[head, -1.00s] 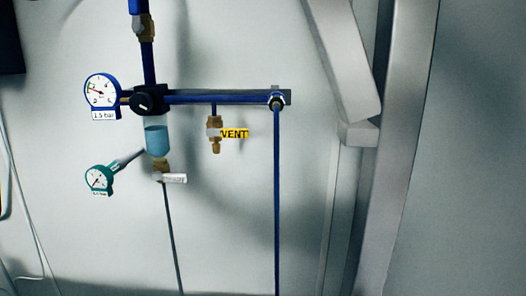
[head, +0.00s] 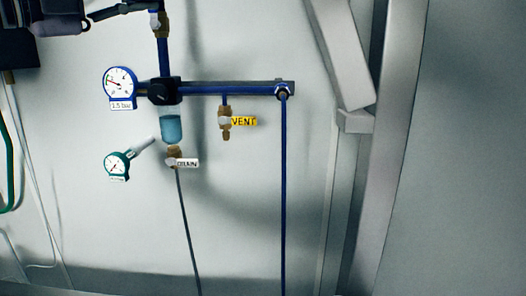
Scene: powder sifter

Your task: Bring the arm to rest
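My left gripper (head: 105,16) shows as a dark shape cut off by the top left edge of the head view. It overlaps the wall near the blue upright pipe (head: 164,55). I cannot tell whether its fingers are open or shut, or whether it touches the pipe. No held object is visible. My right gripper is out of view.
A wall manifold (head: 225,88) carries a blue-rimmed gauge (head: 119,83), a brass VENT valve (head: 225,121) and a brass drain valve (head: 174,159) under a bowl (head: 171,127). A teal gauge (head: 116,165) is at lower left. Metal posts (head: 395,150) stand right. Cables (head: 40,200) hang left.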

